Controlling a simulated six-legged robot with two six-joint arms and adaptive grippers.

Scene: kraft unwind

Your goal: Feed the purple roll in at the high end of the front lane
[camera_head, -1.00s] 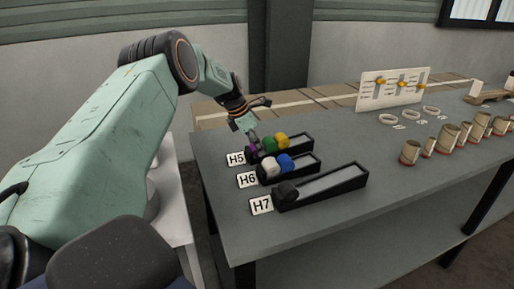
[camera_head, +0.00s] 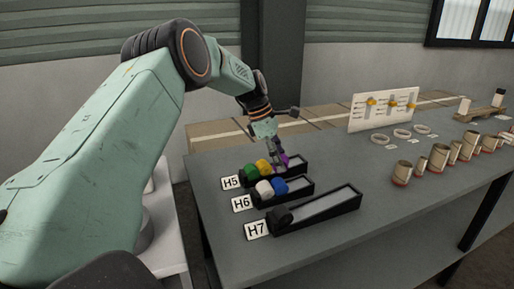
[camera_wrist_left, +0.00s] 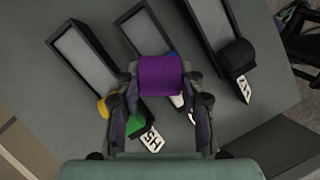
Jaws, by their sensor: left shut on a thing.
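My left gripper (camera_head: 278,160) is shut on the purple roll (camera_head: 285,159), by the right end of the back lane, H5 (camera_head: 298,166). In the left wrist view the purple roll (camera_wrist_left: 160,75) is held between both fingers, apparently above the lanes. The front lane, H7 (camera_head: 325,207), holds one black roll (camera_head: 279,215) at its label end; the rest of its pale channel is empty. The black roll also shows in the left wrist view (camera_wrist_left: 238,53). Right gripper not in view.
H5 holds a green roll (camera_head: 249,171) and a yellow roll (camera_head: 263,166). Middle lane H6 (camera_head: 304,187) holds a white roll (camera_head: 264,188) and a blue roll (camera_head: 280,185). Several brown cylinders (camera_head: 438,157) stand right. The table (camera_head: 380,225) is clear around H7's right end.

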